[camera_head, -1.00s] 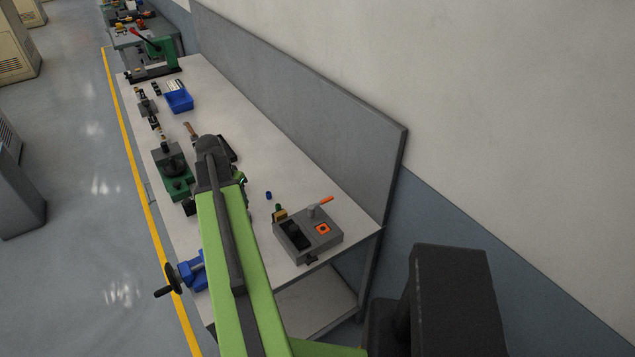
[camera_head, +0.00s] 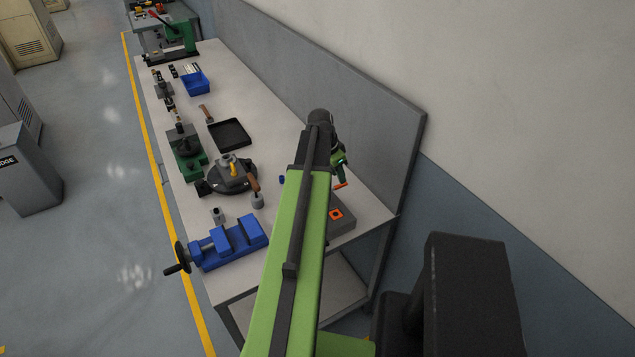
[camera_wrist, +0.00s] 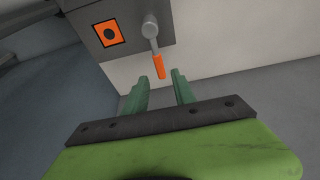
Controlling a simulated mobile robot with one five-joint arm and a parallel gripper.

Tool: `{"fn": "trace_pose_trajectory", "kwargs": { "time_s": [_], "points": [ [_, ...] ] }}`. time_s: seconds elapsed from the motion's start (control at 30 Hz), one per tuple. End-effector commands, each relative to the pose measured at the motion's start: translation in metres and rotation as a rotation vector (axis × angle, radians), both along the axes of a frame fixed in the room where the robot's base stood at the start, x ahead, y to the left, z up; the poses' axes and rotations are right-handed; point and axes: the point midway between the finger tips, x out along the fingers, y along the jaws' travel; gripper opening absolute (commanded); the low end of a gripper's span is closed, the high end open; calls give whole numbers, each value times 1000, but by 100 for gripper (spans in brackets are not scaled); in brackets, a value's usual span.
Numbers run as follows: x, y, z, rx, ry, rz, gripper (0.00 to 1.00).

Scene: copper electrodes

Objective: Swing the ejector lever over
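The ejector lever (camera_wrist: 159,66), a grey arm with an orange grip, pivots on a round knob on top of a grey box (camera_wrist: 122,12). In the wrist view its orange end points down toward my gripper (camera_wrist: 159,84). My two green fingers are open, one on each side of the line of the orange grip. The grip's tip lies at or just beyond the fingertips, and I cannot tell whether it is between them. In the head view the lever's orange end (camera_head: 341,186) shows just below my gripper (camera_head: 338,164); my arm hides much of the box.
An orange square with a dark hole (camera_wrist: 109,33) is on the box beside the lever. A blue vise (camera_head: 230,243), a round dark fixture (camera_head: 230,178) and a black tray (camera_head: 229,134) stand left on the bench. A grey back panel (camera_head: 330,90) rises behind.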

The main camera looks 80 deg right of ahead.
Motion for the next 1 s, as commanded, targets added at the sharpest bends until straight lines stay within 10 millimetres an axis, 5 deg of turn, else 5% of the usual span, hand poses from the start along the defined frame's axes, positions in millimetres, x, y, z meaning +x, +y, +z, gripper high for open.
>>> {"fn": "trace_pose_trajectory", "kwargs": {
  "time_s": [0.37, 1.0],
  "points": [
    [-10, -10, -50, 0, 0, -1, 32],
    [-12, -11, -51, 0, 0, 0, 29]
  ]
}}
